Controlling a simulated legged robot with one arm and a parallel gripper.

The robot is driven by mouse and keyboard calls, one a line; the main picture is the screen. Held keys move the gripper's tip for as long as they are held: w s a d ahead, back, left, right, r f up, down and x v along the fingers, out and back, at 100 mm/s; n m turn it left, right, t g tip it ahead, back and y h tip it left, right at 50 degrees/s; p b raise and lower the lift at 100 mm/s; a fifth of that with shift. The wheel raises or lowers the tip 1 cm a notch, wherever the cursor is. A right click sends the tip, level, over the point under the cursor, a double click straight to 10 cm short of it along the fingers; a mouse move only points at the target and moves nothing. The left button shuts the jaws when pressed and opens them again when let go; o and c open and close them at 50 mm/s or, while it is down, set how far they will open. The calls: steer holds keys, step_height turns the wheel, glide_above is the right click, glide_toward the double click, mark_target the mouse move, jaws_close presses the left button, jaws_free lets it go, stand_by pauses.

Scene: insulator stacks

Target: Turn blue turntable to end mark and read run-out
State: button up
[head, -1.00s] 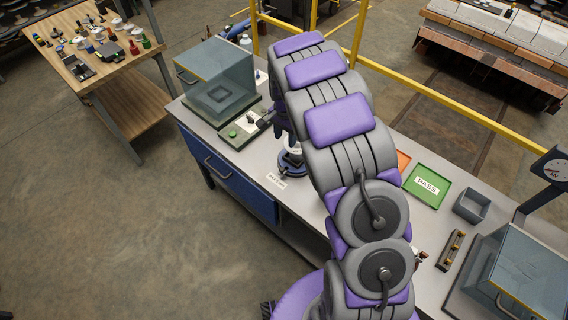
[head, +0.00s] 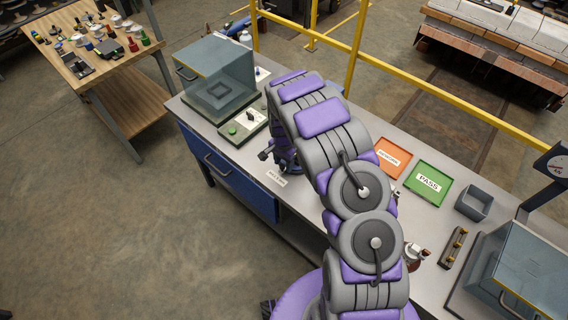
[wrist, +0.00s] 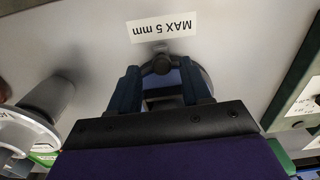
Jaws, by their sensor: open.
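In the wrist view my gripper (wrist: 161,76) is open, with one dark finger on each side of a small dark knob (wrist: 161,64). Behind the fingers shows part of the blue turntable (wrist: 205,80), with the knob at its rim near the label. I cannot tell whether the fingers touch the knob. The "MAX 5 mm" label (wrist: 163,28) lies on the bench, upside down in this view; it also shows in the head view (head: 277,180). A round white gauge face (wrist: 28,132) is partly visible at left; its reading is unreadable. In the head view my arm hides most of the turntable.
On the bench (head: 190,118) stand a glass-sided box (head: 215,75), a panel with a green button (head: 240,128), an orange tray (head: 392,158), a green PASS tray (head: 428,184) and a grey bin (head: 473,203). A yellow rail (head: 450,120) runs behind.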

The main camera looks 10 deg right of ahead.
steer(key=shift+a+f, duration=0.45)
steer(key=shift+a, duration=0.25)
steer(key=shift+d, duration=0.45)
steer(key=shift+c, duration=0.7)
steer(key=shift+d, duration=0.25)
steer(key=shift+c, duration=2.3)
steer(key=shift+a, duration=0.35)
jaws_close()
